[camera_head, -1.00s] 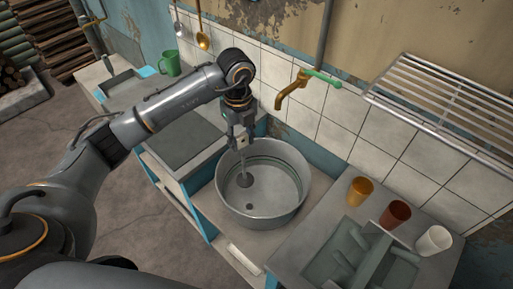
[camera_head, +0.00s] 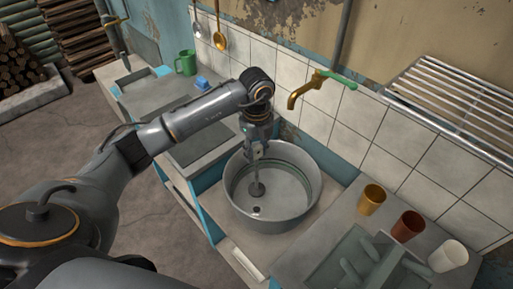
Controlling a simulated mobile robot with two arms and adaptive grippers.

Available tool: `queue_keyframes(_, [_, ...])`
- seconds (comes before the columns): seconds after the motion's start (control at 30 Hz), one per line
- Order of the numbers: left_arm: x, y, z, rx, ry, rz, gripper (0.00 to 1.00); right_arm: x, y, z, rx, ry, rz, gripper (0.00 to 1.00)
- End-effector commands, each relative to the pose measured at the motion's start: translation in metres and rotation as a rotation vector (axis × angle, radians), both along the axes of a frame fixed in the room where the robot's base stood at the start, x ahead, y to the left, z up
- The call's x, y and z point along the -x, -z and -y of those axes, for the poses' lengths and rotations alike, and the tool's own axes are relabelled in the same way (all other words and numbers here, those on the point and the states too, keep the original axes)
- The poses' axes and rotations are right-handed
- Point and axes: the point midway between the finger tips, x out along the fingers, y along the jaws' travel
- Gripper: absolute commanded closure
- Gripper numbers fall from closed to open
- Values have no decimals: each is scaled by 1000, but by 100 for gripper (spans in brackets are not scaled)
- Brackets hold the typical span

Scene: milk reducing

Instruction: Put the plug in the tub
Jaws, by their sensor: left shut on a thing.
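The round metal tub (camera_head: 312,203) stands in the counter below the tap. My left gripper (camera_head: 257,154) is over the tub's back-left part, shut on the thin upper part of the plug. The dark round plug (camera_head: 257,189) hangs below it inside the tub. A small dark drain hole (camera_head: 257,210) shows in the tub floor, just below the plug in the picture. The plug is apart from the hole; I cannot tell its exact height above the floor. My right gripper is not in view.
A brass tap (camera_head: 303,93) with a green handle juts from the tiled wall behind the tub. Yellow (camera_head: 371,199), brown (camera_head: 407,226) and white (camera_head: 448,255) cups stand on the right counter. A wire rack (camera_head: 450,100) hangs above. A green mug (camera_head: 186,63) stands far left.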

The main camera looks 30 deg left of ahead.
Motion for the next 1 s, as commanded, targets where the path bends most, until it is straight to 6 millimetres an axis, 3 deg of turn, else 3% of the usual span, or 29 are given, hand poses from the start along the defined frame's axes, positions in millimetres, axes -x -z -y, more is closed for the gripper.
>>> queue_keyframes(1.0, [0,106,0,0,0,0,100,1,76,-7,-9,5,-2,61])
